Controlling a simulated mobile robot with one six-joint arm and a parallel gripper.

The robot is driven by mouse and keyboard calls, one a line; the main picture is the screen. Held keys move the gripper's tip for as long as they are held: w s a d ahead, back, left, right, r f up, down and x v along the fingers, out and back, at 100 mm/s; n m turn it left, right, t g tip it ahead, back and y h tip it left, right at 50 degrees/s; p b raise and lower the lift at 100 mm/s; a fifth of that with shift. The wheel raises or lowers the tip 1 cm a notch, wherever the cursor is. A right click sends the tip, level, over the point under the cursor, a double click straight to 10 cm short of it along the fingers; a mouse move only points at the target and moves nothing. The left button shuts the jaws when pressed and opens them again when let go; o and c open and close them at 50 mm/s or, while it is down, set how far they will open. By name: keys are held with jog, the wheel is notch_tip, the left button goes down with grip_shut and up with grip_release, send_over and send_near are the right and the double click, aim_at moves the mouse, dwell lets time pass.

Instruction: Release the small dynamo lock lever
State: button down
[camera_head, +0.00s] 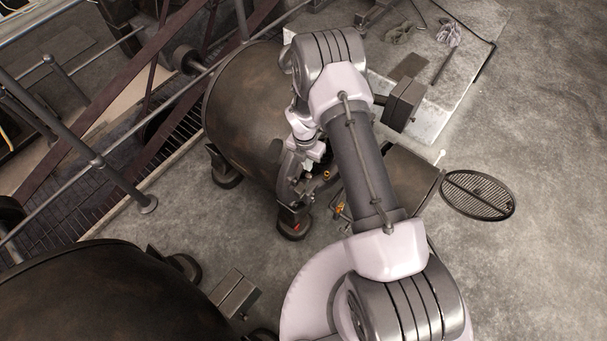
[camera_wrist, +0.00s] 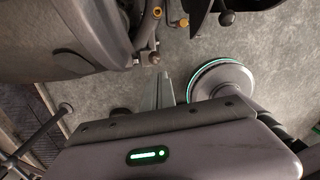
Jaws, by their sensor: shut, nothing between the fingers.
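The small dynamo (camera_head: 240,105) is a dark, worn metal drum standing on feet in the middle of the head view. Its curved casing also shows at the upper left of the wrist view (camera_wrist: 60,35). My gripper (camera_wrist: 164,78) is shut and empty, its narrow grey fingers pointing toward the dynamo's underside. A short lever-like rod (camera_wrist: 147,28) with a small knob at its lower end shows just beyond the fingertips; I cannot tell for sure that it is the lock lever. Whether the fingers touch it is unclear. In the head view my arm partly hides this end of the dynamo.
A second, larger drum (camera_head: 100,295) stands at the lower left. Railings (camera_head: 80,145) run along the left. A dark box-like part (camera_head: 410,180) is right of my arm, near a round floor grate (camera_head: 478,194). Open concrete floor (camera_head: 545,120) lies to the right.

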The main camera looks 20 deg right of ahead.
jog(key=shift+w+d+r, duration=0.3)
jog(key=shift+d+r, duration=0.15)
jog(key=shift+r, duration=0.15)
jog(key=shift+w+d+r, duration=0.3)
jog(key=shift+d+r, duration=0.1)
jog(key=shift+r, duration=0.15)
